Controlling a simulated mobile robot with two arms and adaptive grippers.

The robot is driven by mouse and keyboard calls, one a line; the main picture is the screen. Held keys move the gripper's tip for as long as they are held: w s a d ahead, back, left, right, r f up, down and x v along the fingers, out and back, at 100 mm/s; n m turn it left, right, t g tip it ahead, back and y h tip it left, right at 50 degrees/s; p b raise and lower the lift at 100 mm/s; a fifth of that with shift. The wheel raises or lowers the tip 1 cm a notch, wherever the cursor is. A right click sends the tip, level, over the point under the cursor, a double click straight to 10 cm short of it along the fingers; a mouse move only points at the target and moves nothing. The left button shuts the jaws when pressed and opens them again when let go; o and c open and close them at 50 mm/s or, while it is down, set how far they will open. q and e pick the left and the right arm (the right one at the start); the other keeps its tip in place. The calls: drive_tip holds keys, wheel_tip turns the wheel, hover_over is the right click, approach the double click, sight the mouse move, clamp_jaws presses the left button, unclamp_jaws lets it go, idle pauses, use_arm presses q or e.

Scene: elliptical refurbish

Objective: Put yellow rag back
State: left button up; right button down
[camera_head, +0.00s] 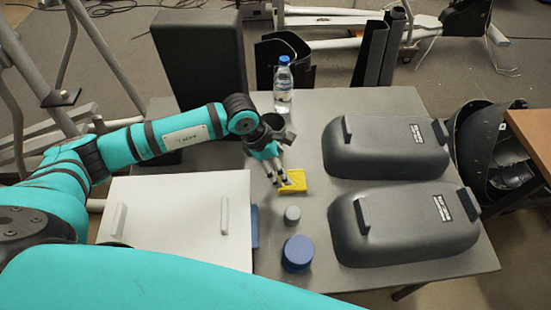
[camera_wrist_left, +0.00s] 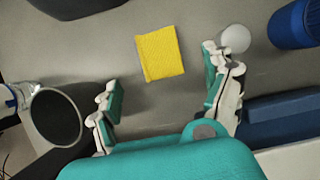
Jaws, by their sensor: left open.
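The yellow rag (camera_head: 293,182) lies flat on the grey table, in front of my left gripper. In the left wrist view the whole rag (camera_wrist_left: 160,54) shows as a folded square, beyond and between the two fingers. My left gripper (camera_head: 279,181) comes in from the left and hangs over the rag's left part in the head view. Its fingers stand wide apart in the left wrist view (camera_wrist_left: 168,98), with nothing between the tips. My right gripper is in neither view.
A grey cup (camera_wrist_left: 57,114) and water bottle (camera_head: 283,87) stand behind my gripper. A small grey-white cap (camera_head: 292,214) and blue round container (camera_head: 297,253) stand in front. Two dark covers (camera_head: 385,147) (camera_head: 405,224) fill the right side. A white box (camera_head: 180,212) is at left.

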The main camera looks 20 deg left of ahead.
use_arm(q)
drive_tip(key=v, duration=0.3)
drive_tip(key=shift+r, duration=0.2)
drive_tip(key=shift+s, duration=0.1)
idle(0.4)
